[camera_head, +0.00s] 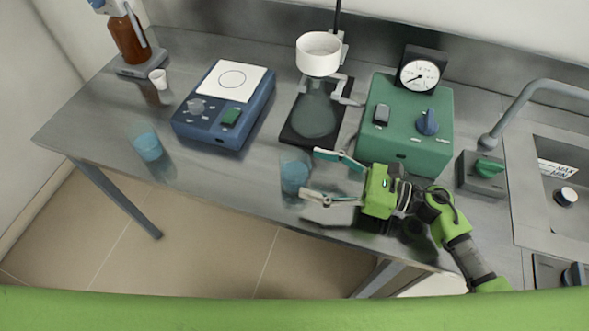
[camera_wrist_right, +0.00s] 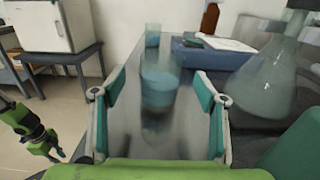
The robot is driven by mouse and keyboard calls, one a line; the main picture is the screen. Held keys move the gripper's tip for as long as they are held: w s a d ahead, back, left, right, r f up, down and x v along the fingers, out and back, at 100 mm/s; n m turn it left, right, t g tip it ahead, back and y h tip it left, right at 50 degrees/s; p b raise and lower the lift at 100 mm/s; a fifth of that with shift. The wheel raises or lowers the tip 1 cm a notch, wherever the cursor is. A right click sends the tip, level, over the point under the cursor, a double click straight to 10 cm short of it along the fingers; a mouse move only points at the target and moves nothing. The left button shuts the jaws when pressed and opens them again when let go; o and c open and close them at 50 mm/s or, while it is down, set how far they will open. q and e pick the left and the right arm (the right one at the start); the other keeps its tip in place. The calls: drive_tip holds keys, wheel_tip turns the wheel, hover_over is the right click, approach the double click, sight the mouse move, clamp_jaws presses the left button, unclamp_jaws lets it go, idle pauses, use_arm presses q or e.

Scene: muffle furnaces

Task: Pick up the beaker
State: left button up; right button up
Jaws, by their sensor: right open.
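A clear beaker (camera_head: 294,177) with blue liquid stands upright near the front edge of the steel bench. My right gripper (camera_head: 311,173) is open and low over the bench, with its fingertips pointing left at this beaker. In the right wrist view, the beaker (camera_wrist_right: 159,82) shows ahead between the spread fingers, apart from both. A second similar beaker (camera_head: 148,146) stands farther left on the bench and shows behind the first in the wrist view (camera_wrist_right: 153,36). My left gripper (camera_wrist_right: 52,148) shows small at the lower left of the wrist view; its fingers are too unclear to read.
A blue hotplate device (camera_head: 226,107) lies behind, between the beakers. A flask (camera_head: 315,112) under a white funnel (camera_head: 319,54) stands behind the right gripper. A green gauge box (camera_head: 408,125) is close behind my right arm. A sink (camera_head: 565,190) is at right.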

sight(282, 164)
drive_tip(key=shift+w+a+r, duration=0.1)
drive_tip(key=shift+w+a, duration=0.05)
drive_tip(key=shift+a, duration=0.15)
drive_tip(key=p+x, duration=0.2)
drive_tip(key=x, duration=0.2)
drive_tip(key=shift+w+a+p, duration=0.15)
drive_tip(key=shift+a+p, duration=0.05)
drive_tip(key=shift+p, duration=0.15)
drive_tip(key=shift+w+a+f, duration=0.1)
drive_tip(key=shift+a+f, duration=0.05)
drive_tip(key=shift+f, duration=0.1)
drive_tip(key=c, duration=1.4)
